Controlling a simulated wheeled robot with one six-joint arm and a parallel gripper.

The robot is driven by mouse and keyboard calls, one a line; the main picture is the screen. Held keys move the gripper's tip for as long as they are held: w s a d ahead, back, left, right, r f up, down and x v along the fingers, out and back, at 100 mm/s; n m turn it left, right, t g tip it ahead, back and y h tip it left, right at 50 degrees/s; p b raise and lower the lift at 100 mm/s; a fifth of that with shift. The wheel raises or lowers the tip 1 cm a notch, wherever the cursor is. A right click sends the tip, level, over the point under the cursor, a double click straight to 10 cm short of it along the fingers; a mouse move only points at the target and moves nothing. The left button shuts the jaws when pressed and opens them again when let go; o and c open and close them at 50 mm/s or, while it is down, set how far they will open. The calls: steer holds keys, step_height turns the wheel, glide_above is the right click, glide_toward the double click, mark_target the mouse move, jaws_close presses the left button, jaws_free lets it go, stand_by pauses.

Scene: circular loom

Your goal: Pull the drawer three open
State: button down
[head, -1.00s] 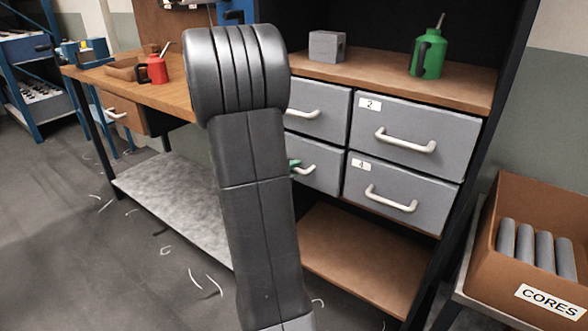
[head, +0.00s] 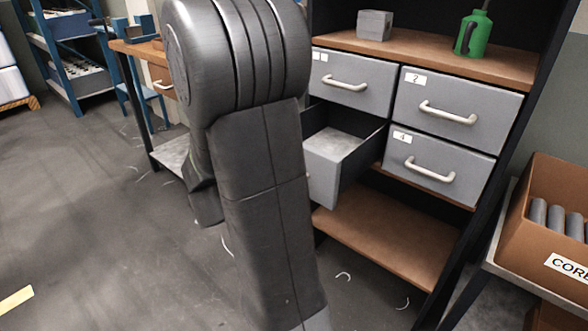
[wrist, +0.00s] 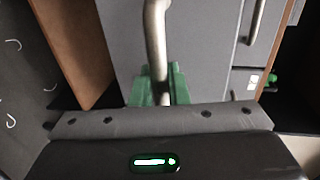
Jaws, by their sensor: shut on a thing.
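Drawer three (head: 322,180) is the lower left grey drawer of the cabinet in the head view. It stands well out of the cabinet, and its grey inside shows. Its handle and number label are hidden behind my arm there. In the wrist view, my gripper's green fingers (wrist: 160,88) are closed around the pale bar handle (wrist: 155,40) in front of the grey drawer front (wrist: 198,55). The gripper itself is hidden in the head view.
Drawers 2 (head: 455,108) and 4 (head: 440,165) and the upper left drawer (head: 350,82) are shut. A brown lower shelf (head: 390,240) lies beneath. A cardboard box of cores (head: 545,225) stands at right. Open floor with scattered shavings lies at left.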

steer(key=shift+s+a, duration=0.25)
steer(key=shift+s, duration=0.1)
steer(key=c, duration=1.5)
jaws_free()
steer(key=p+v, duration=0.2)
steer(key=v, duration=1.1)
steer(key=shift+s+a, duration=0.25)
steer(key=shift+s, duration=0.05)
steer(key=shift+w+d, duration=0.1)
steer(key=b+x, duration=0.2)
steer(key=x, duration=1.1)
steer(key=shift+w+d, duration=0.15)
steer(key=shift+w, duration=0.1)
